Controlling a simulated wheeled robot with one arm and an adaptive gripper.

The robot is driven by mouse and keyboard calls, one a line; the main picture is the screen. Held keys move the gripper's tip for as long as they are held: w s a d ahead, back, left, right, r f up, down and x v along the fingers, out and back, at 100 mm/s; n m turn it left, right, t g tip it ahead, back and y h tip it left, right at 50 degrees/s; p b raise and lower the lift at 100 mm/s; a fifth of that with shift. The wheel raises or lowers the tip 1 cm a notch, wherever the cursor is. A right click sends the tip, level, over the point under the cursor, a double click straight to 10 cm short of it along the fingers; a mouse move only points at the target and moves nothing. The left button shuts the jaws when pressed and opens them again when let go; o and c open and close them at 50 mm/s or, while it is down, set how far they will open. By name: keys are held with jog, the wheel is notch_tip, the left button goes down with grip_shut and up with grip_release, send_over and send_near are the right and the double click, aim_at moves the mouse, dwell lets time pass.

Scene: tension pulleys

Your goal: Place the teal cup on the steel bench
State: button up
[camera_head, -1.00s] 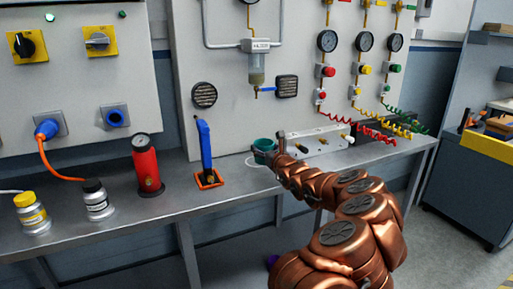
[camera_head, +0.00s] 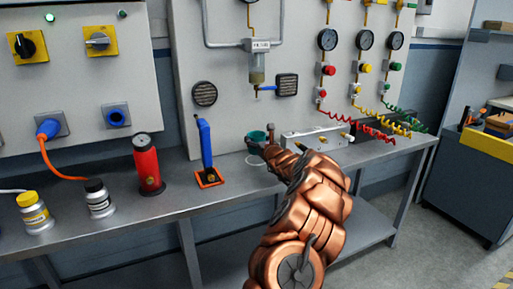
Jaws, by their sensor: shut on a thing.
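The teal cup (camera_head: 257,136) is small in the head view, near the back of the steel bench (camera_head: 205,203), right of the blue-handled tool. My gripper (camera_head: 267,140) is at the cup's right side and shut on it. The cup looks upright, with its rim showing. The wrist and arm hide part of the cup's lower right side, and the fingertips are too small to see well. The cup appears higher than the bench top, but the gap beneath it is hard to judge.
The blue-handled tool on an orange base (camera_head: 208,178), a red cylinder (camera_head: 147,164) and two bottles (camera_head: 98,199) stand to the left. A white valve block (camera_head: 318,139) is to the right. Bare bench lies in front.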

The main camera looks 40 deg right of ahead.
jog(key=shift+w, duration=0.25)
jog(key=shift+f, duration=1.8)
jog(key=shift+f, duration=0.2)
jog(key=o, duration=1.1)
jog(key=shift+r, duration=0.1)
